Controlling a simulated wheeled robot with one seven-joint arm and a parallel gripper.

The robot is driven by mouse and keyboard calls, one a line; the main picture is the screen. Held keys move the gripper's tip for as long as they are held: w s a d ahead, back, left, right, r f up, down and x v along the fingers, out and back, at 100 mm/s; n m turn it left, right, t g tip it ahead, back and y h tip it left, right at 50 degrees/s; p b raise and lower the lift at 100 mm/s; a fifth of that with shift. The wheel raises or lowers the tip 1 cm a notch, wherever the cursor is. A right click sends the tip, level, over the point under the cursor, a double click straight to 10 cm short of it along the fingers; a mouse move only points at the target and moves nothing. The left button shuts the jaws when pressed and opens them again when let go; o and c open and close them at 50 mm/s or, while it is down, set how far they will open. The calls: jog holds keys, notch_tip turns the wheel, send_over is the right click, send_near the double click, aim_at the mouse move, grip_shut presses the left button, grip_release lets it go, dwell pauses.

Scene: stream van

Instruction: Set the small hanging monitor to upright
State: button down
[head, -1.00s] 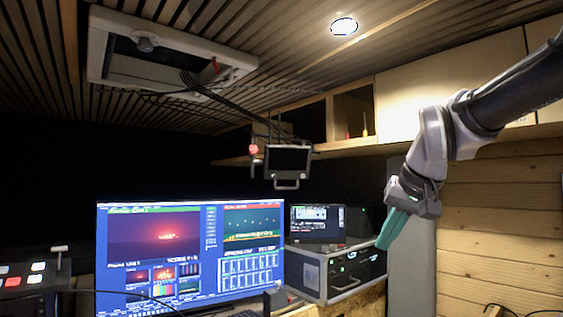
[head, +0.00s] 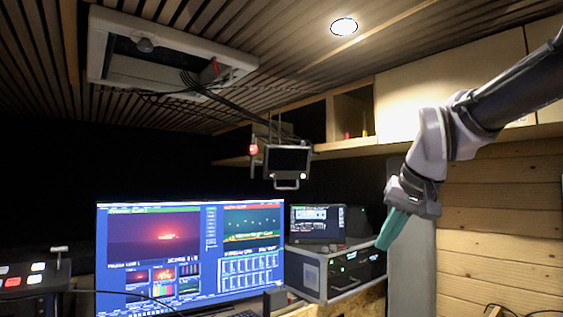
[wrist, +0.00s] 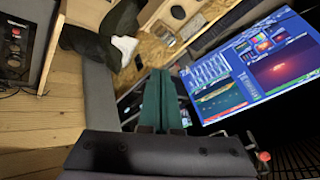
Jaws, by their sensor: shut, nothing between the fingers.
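The small hanging monitor (head: 287,160) is a dark screen in a pale frame, with a handle (head: 287,182) along its bottom edge. It hangs below the ceiling near the middle of the head view. Its screen faces roughly towards me; I cannot tell its exact tilt. My gripper (head: 384,245) is to the right of the monitor and lower, well apart from it. Its teal fingers are shut and empty and point downwards. In the wrist view the fingers (wrist: 160,98) lie side by side, and the monitor cannot be made out there.
A large lit screen (head: 190,255) stands below and left of the monitor. A rack case (head: 335,272) with a small display (head: 317,223) on top stands below my gripper's left. A red ball (head: 253,149) hangs just left of the monitor. Wooden cabinets (head: 450,75) are behind my arm.

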jog(key=c, duration=0.9)
grip_release()
jog(key=shift+w+r, duration=0.1)
jog(key=shift+w, duration=0.15)
jog(key=w+d+r+n+t, duration=0.1)
jog(key=w+n, duration=0.1)
jog(key=w, duration=0.3)
jog(key=w+d+r+n+t+h, duration=0.1)
jog(key=w+r+n, duration=0.1)
jog(key=w, duration=0.4)
jog(key=w+d+r+n+t+h, duration=0.1)
jog(key=w+n+t, duration=0.1)
jog(key=w, duration=0.3)
jog(key=shift+w+d+r, duration=0.25)
jog(key=shift+d+r, duration=0.15)
jog(key=n+t+y, duration=0.5)
jog(key=n+y, duration=0.6)
jog(key=n, duration=1.3)
send_near(286, 189)
jog(key=x, duration=1)
jog(key=shift+w+a, duration=0.2)
jog(key=shift+w, duration=0.15)
grip_shut()
